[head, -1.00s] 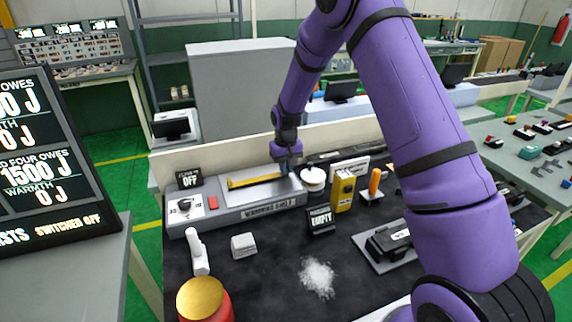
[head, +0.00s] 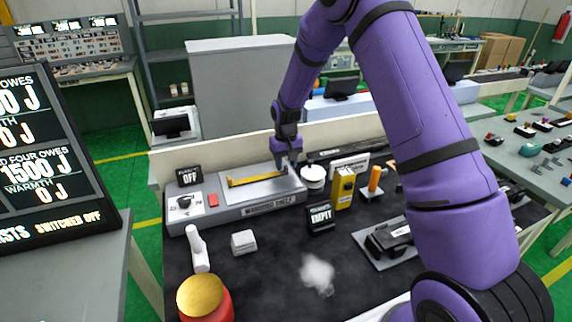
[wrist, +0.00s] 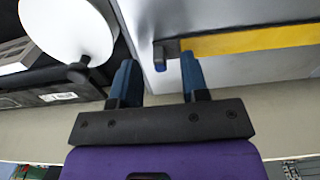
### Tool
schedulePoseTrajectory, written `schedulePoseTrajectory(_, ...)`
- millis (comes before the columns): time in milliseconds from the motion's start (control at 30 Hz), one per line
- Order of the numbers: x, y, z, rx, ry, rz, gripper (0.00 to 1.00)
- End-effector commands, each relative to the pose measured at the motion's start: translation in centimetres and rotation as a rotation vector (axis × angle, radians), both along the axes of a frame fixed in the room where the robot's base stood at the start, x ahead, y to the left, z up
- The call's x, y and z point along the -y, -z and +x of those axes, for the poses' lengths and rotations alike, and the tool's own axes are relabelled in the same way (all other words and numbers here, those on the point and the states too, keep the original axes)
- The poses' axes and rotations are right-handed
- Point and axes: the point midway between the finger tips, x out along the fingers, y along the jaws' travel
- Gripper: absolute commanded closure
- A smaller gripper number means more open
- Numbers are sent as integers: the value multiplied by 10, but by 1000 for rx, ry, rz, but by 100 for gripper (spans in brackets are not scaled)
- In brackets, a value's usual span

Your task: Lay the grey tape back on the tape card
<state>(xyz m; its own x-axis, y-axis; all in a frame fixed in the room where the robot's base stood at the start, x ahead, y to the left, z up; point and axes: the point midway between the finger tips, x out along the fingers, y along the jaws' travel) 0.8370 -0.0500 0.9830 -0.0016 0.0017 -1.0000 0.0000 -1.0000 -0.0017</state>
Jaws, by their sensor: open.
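My gripper (head: 289,166) is over the right end of the warming shelf (head: 255,210). Its two blue fingers stand apart, with nothing seen between them in the wrist view (wrist: 157,84). A yellow strip (head: 250,181) lies on the shelf's pale metal plate. In the wrist view the yellow strip (wrist: 250,42) has a dark grey block (wrist: 165,52) at its near end, just beyond the finger tips. I cannot pick out the grey tape or a tape card with certainty.
A round white-topped pot (head: 313,176) stands right of the shelf, close to my gripper. A yellow box (head: 343,188) and a black EMPTY sign (head: 320,217) stand nearby. A white pile (head: 317,273) lies on the dark bench top (head: 270,285), with clear room around it.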

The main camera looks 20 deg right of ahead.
Motion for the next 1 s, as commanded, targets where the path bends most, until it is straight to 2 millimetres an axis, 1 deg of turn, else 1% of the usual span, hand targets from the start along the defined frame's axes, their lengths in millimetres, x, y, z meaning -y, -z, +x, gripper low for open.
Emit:
schedulePoseTrajectory(300,0,-57,1,4,0,0,59)
schedulePoseTrajectory(500,0,-87,1,4,0,0,59)
schedulePoseTrajectory(600,0,-95,1,3,0,0,59)
schedulePoseTrajectory(700,0,-99,0,1,0,0,59)
schedulePoseTrajectory(1000,0,-100,0,1,0,0,59)
